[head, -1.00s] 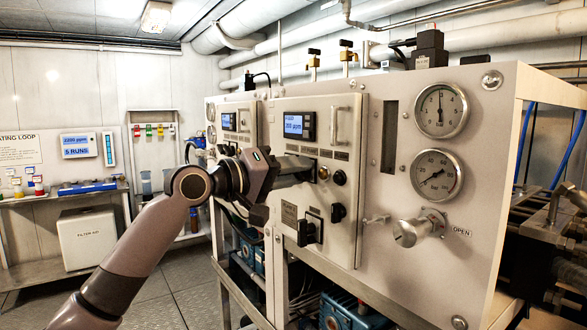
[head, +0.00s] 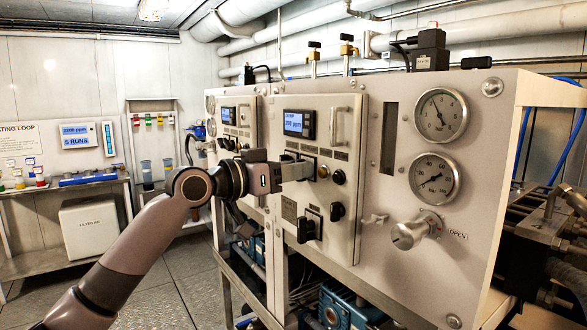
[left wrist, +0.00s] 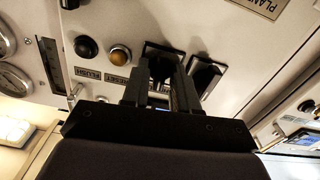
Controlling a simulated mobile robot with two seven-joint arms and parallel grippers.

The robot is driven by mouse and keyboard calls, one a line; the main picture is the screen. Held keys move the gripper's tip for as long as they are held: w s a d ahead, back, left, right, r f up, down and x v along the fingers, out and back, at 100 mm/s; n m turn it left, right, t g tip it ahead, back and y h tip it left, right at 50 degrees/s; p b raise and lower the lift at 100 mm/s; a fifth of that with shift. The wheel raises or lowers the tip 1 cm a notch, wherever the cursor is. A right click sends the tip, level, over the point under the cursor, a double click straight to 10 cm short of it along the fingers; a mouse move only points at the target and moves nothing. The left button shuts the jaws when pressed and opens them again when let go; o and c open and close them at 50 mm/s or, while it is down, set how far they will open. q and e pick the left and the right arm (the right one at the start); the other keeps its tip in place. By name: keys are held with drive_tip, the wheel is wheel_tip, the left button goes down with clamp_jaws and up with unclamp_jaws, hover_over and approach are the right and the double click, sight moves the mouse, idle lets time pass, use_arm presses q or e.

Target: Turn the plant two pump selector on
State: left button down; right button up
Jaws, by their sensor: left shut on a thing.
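The black pump selector (left wrist: 160,68) sits on the front of the nearer control panel (head: 335,120), beside an amber button (left wrist: 120,55) and a black knob (left wrist: 86,47). A plate in the left wrist view reads "PLANT", with the rest cut off. My left gripper (head: 302,170) reaches in from the left against this panel. In the left wrist view its two fingers (left wrist: 160,94) are shut around the selector. The fingers hide part of it, so its exact angle is hard to tell. My right gripper is not in view.
A second dark selector (left wrist: 205,76) is close beside the fingers. A panel handle (head: 340,124), a lower black switch (head: 308,229) and a valve knob (head: 410,234) stick out nearby. Two gauges (head: 441,115) are at the right. Floor (head: 165,290) is free at the left.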

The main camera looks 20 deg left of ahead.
use_arm(q)
drive_tip(key=shift+m, duration=0.7)
drive_tip(key=c, duration=1.2)
unclamp_jaws()
drive_tip(key=shift+o, duration=0.2)
drive_tip(key=shift+s, duration=0.1)
drive_tip(key=b+v, duration=0.2)
drive_tip(key=v, duration=0.5)
